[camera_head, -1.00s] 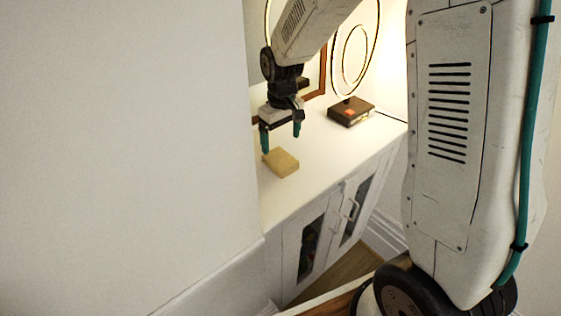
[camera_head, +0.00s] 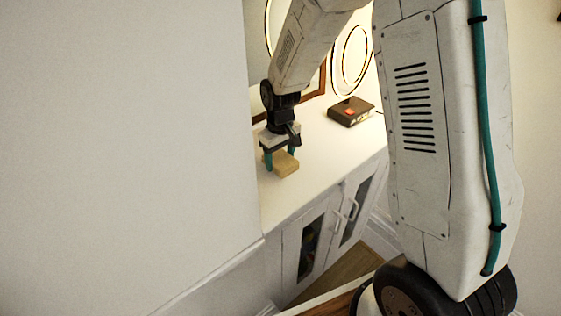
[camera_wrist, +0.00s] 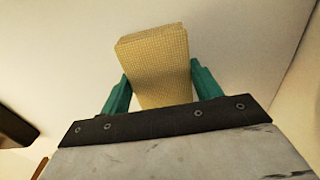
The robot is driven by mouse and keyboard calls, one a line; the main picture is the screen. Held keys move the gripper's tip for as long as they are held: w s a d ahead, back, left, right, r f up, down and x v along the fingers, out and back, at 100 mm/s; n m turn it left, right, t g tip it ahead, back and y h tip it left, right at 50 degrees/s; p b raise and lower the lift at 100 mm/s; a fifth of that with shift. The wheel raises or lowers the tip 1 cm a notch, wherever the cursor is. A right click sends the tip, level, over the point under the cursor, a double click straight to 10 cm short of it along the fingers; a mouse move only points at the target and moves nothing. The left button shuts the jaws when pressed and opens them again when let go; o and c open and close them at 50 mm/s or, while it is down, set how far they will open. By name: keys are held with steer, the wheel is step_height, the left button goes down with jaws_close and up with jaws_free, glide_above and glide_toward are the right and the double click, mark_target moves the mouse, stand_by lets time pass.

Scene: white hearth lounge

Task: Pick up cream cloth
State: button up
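The cream cloth (camera_head: 286,164) is a small folded block with a woven texture, lying on the white cabinet top. My gripper (camera_head: 281,161) is lowered over it, with its teal fingers down near the cabinet top. In the wrist view the cloth (camera_wrist: 157,60) sits between the two fingers of my gripper (camera_wrist: 160,85). The fingers are open, one on each side of the cloth. The right finger is very close to its side; I cannot tell whether either touches. Part of the cloth is hidden behind the gripper in the head view.
A dark brown box-shaped base with a ring lamp (camera_head: 351,111) stands further back on the white cabinet (camera_head: 320,185). A wood-framed mirror is behind my arm. A white wall (camera_head: 120,150) fills the left side. The cabinet top right of the cloth is clear.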

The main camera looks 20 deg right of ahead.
mark_target(280, 159)
steer(key=shift+c, duration=0.6)
steer(key=shift+r, duration=0.45)
steer(key=r, duration=0.2)
steer(key=shift+s+a+r, duration=0.1)
steer(key=shift+s+r, duration=0.2)
steer(key=shift+r, duration=0.1)
steer(key=s+a, duration=0.1)
steer(key=s, duration=0.4)
steer(key=s+a+r, duration=0.1)
steer(key=s, duration=0.4)
steer(key=s+a, duration=0.1)
steer(key=s, duration=0.4)
steer(key=shift+r, duration=0.15)
steer(key=shift+o, duration=0.6)
